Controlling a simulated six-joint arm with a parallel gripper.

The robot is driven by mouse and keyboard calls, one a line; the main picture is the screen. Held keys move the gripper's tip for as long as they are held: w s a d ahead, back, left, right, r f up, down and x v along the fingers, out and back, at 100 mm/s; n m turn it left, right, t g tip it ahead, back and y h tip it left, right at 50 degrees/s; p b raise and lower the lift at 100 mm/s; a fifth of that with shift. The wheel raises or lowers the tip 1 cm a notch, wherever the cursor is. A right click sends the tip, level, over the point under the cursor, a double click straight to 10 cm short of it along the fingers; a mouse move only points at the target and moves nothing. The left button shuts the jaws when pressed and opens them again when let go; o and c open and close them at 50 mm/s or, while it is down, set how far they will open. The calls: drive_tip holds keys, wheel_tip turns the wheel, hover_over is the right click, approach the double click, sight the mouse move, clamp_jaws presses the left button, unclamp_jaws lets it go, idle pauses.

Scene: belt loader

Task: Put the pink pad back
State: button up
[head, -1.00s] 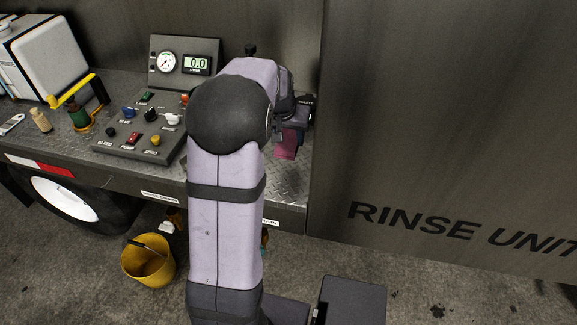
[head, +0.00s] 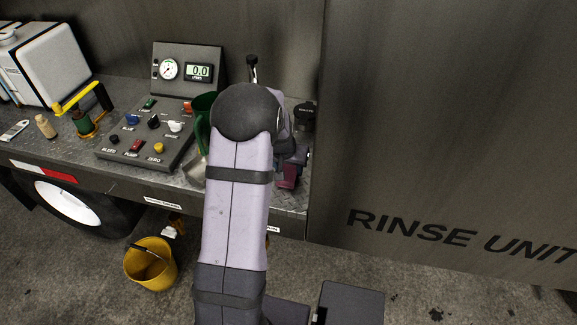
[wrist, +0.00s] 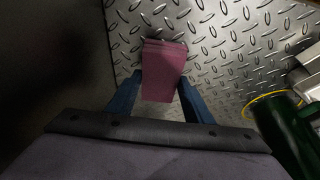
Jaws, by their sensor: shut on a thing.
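The pink pad (wrist: 163,72) is between the two blue fingers of my gripper (wrist: 155,97) in the wrist view. My gripper is shut on it. The pad's far end is over the diamond-plate deck, and I cannot tell whether it touches the metal. In the head view the pad (head: 290,171) shows as a small pink-red patch under my wrist, near the right end of the deck. My arm hides much of the deck around it.
A green jug-like thing (wrist: 281,135) stands right of my gripper, with a yellow ring behind it. A dark canister (head: 304,116) labelled waste stands at the deck's right end by the tall panel. The control box (head: 140,140) is left, and a yellow bucket (head: 158,268) is on the floor.

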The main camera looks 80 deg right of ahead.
drive_tip(key=shift+f, duration=0.15)
drive_tip(key=shift+f, duration=0.1)
drive_tip(key=o, duration=1)
drive_tip(key=shift+r, duration=0.35)
drive_tip(key=b+v, duration=0.2)
drive_tip(key=v, duration=0.9)
drive_tip(key=shift+a+r+b, duration=0.25)
drive_tip(key=shift+r+b, duration=0.1)
drive_tip(key=shift+b, duration=0.05)
